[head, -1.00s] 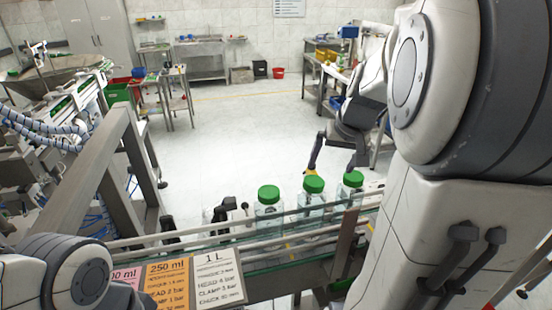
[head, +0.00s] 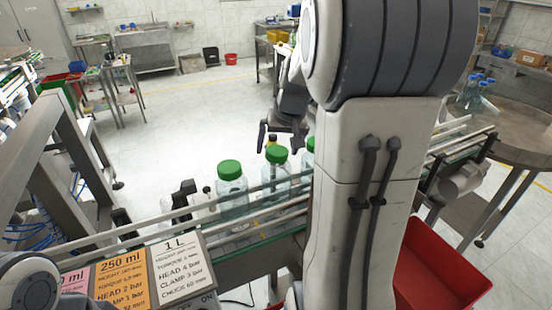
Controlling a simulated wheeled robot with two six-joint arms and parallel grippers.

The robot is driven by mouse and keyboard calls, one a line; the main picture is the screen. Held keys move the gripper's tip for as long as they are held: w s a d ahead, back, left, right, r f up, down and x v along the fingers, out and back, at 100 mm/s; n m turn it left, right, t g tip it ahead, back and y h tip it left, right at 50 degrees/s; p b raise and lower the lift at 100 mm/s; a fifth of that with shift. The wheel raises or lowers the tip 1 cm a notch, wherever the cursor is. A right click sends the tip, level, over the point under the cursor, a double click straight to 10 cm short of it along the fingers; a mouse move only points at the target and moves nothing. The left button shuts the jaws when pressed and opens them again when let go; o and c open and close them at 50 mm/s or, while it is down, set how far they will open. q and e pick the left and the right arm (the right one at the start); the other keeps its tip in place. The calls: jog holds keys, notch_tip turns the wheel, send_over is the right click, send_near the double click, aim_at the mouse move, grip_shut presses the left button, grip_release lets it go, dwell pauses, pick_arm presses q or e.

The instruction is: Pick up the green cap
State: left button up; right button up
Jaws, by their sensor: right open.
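Three green caps sit on clear bottles in a row on the conveyor. I cannot tell which cap is meant. The left bottle (head: 232,198) and middle bottle (head: 277,180) stand upright behind the rail. My right gripper (head: 281,142) is open, its dark fingers pointing down, and appears in the picture just above the middle cap. I see nothing held in it. My left gripper is not in view.
The conveyor rail (head: 150,220) runs across the front, with a sign board (head: 178,268) before it. A red bin (head: 440,270) stands at lower right. A round metal table (head: 520,130) with blue-capped bottles is at right.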

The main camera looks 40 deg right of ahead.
jog(key=shift+f, duration=0.15)
jog(key=shift+c, duration=0.3)
jog(key=c, duration=1.2)
